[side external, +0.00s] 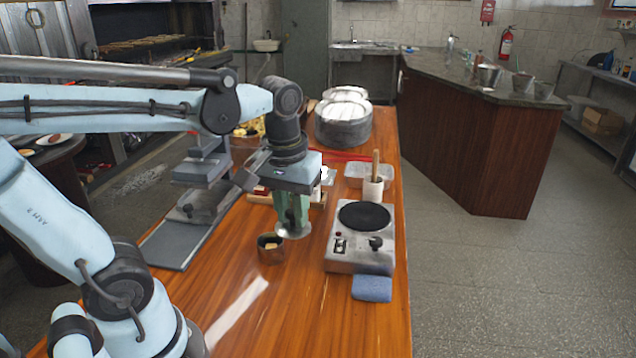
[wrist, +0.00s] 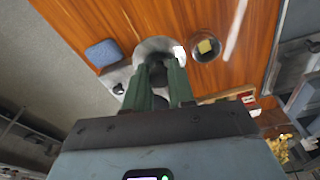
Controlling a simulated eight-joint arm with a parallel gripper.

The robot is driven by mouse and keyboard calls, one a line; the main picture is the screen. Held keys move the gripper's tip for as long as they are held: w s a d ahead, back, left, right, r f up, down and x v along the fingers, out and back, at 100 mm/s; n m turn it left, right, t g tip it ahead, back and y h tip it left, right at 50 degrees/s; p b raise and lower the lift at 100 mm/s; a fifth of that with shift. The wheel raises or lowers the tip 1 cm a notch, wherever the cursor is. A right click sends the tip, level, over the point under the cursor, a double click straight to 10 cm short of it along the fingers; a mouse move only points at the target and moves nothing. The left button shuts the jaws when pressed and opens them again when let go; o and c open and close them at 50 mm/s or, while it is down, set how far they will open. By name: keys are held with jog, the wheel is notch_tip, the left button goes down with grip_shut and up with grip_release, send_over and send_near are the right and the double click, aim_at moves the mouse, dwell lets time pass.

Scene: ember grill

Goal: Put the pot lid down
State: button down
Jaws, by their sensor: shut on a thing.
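My gripper (side external: 293,218) points down and is shut on the pot lid (side external: 293,234), a pale round disc. In the wrist view the green fingers (wrist: 163,66) cover much of the lid (wrist: 153,44). The lid looks about level; its exact height over the table cannot be told. A small dark pot (side external: 269,252) with something yellow inside stands uncovered on the table, just left of the lid in the side view. The pot shows right of the lid in the wrist view (wrist: 206,47).
A hot plate (side external: 345,259) stands right of the lid, with a blue sponge (side external: 372,289) in front. Behind are a utensil cup (side external: 373,190), a clear container (side external: 354,173) and stacked round tins (side external: 343,128). The wooden table (side external: 300,310) is clear in front.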

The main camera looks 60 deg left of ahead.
jog(key=w+a+f, duration=0.2)
jog(key=w+a, duration=0.1)
jog(key=a, duration=0.2)
jog(key=w+a+f, duration=0.2)
jog(key=a, duration=0.4)
send_over(261, 226)
notch_tip(261, 226, down, 7)
jog(key=shift+s+d+r, duration=0.1)
jog(key=shift+s, duration=0.05)
jog(key=shift+f, duration=2.1)
jog(key=c, duration=1)
grip_release()
jog(key=shift+f, duration=0.15)
jog(key=shift+o, duration=0.2)
notch_tip(261, 226, up, 12)
jog(key=s, duration=0.1)
jog(key=d+r+m+t, duration=0.1)
jog(key=d+m+t, duration=0.5)
jog(key=d, duration=2)
jog(key=shift+s+m+h, duration=0.25)
jog(key=shift+m+h, duration=0.15)
